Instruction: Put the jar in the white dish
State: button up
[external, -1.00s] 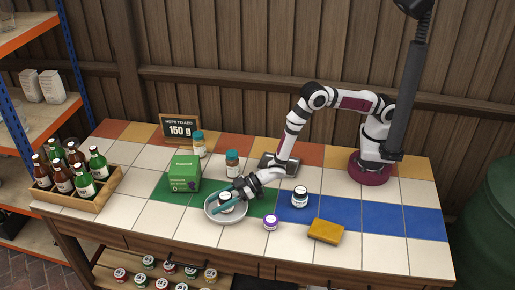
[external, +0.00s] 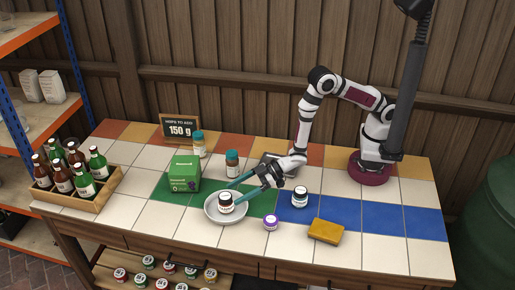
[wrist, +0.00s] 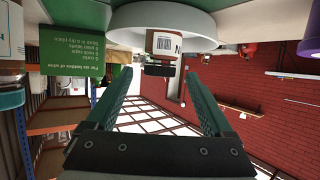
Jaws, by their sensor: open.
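A dark jar with a white label and black lid (external: 226,203) stands upright in the round white dish (external: 209,217). In the wrist view, which looks upside down, the jar (wrist: 165,43) and the dish's rim (wrist: 201,27) show beyond my fingers. My gripper (external: 236,189) is open and empty, its teal fingers spread just behind and to the right of the jar, apart from it. The open fingers also show in the wrist view (wrist: 157,77), with the jar beyond the gap between them.
A green box (external: 185,174) and teal-lidded jars (external: 232,164) stand behind. A bottle crate (external: 83,201) is at left. Front tiles are clear.

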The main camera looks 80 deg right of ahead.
jog(key=v, duration=0.4)
jog(key=shift+w+d+r, duration=0.1)
jog(key=shift+d+r, duration=0.1)
jog(key=shift+d, duration=0.05)
jog(key=s+d+r+m+g+h, duration=0.2)
jog(key=d+r+m+g+h, duration=0.4)
jog(key=d, duration=0.7)
jog(key=s+d+r+m+g, duration=0.2)
jog(key=s+d+r, duration=0.1)
jog(key=s, duration=0.6)
jog(key=s+d+r+m+g, duration=0.1)
jog(key=s+d+r+m, duration=0.1)
jog(key=s, duration=0.7)
jog(key=s+d+r+m+g, duration=0.1)
jog(key=s+d+r+g, duration=0.1)
jog(key=s, duration=0.7)
jog(key=shift+s+d+r+m+g+y, duration=0.2)
jog(key=shift+d+r+m+g+y, duration=0.15)
jog(key=shift+d+r, duration=0.6)
